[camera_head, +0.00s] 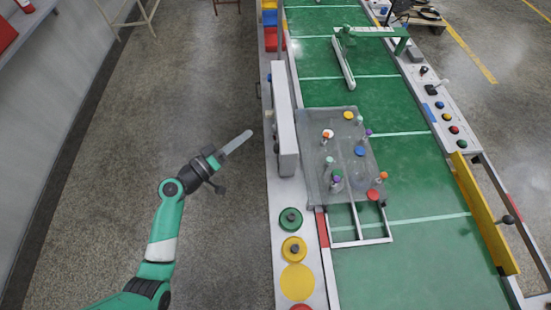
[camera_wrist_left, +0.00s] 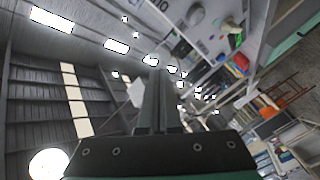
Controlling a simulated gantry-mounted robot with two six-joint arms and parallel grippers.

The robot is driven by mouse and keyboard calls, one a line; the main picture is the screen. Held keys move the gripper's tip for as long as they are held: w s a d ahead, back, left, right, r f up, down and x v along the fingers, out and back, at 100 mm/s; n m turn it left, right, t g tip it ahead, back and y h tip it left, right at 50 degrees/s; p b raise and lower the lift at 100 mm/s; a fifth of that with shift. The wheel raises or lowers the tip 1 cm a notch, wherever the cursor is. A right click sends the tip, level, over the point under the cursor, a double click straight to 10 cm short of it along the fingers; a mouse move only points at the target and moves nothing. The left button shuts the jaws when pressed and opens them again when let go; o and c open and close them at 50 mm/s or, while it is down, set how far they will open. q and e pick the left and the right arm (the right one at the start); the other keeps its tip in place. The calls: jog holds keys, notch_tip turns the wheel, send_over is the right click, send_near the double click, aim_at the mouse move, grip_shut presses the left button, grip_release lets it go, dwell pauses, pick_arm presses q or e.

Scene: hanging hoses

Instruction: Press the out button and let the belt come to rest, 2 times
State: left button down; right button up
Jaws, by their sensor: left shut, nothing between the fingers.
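The green conveyor belt (camera_head: 400,262) runs from the front to the back of the head view. On its left rail sit a green button (camera_head: 290,219) and a yellow button (camera_head: 294,248), both with dark centres. A flat yellow disc (camera_head: 297,282) and a partly cut-off red button (camera_head: 300,307) lie nearer. No label is readable, so I cannot tell which is the out button. My left gripper (camera_head: 243,139) is shut and empty over the floor left of the rail, apart from every button. Its closed fingers show in the left wrist view (camera_wrist_left: 158,100). My right gripper is not in view.
A grey transparent tray (camera_head: 318,190) with several coloured-topped pieces sits on the belt. A white upright box (camera_head: 283,120) stands on the left rail. Several small buttons line the right panel (camera_head: 437,105), near a yellow bar (camera_head: 483,215).

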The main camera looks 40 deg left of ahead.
aim_at(276, 149)
pick_arm(q)
jog(key=s+a+f+n+y+b, duration=0.1)
jog(key=s+a+f+b, duration=0.2)
jog(key=f, duration=0.6)
jog(key=shift+a+f+n+y+b, duration=0.25)
jog(key=shift+a+n+y+b, duration=0.05)
jog(key=shift+b, duration=0.45)
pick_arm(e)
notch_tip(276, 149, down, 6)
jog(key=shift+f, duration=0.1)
pick_arm(q)
jog(key=w+d+p, duration=0.1)
jog(key=w+d, duration=0.4)
jog(key=d, duration=0.1)
jog(key=shift+w+d, duration=0.3)
jog(key=shift+d, duration=0.1)
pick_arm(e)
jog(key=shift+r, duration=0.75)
pick_arm(q)
jog(key=shift+w+d, duration=0.1)
jog(key=shift+d, duration=0.05)
